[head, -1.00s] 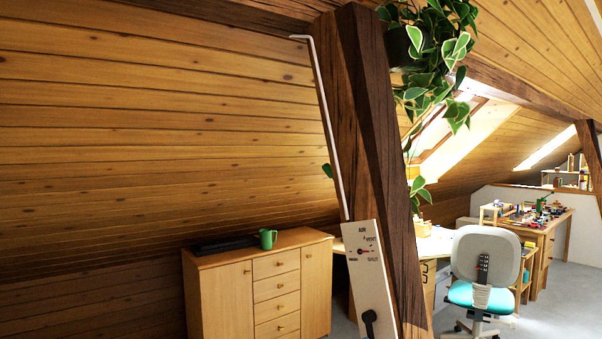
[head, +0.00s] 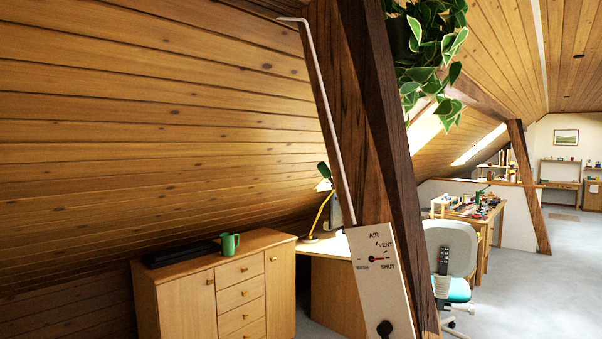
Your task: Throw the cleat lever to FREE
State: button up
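No lever marked FREE shows in the head view. A pale panel (head: 368,287) is fixed low on the slanting dark timber brace (head: 369,120). It reads AIR, VENT, SHUT and, at the left, a word like WASH, around a small dial with a red pointer (head: 374,259). The pointer lies roughly level, toward the right. A black knob or handle (head: 385,328) sits at the panel's lower end, partly cut off by the frame edge. I cannot tell whether it is the cleat lever. My gripper is not in view.
A thin pale pipe (head: 325,120) runs up the brace from the panel. A wooden cabinet (head: 182,299) with a green mug (head: 229,243) stands left. A hanging plant (head: 432,50) is above right. A chair (head: 450,250) stands behind the brace. Open floor (head: 540,290) lies right.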

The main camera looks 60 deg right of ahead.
aim_at(322, 167)
jog(key=z, duration=0.95)
jog(key=i, duration=1.7)
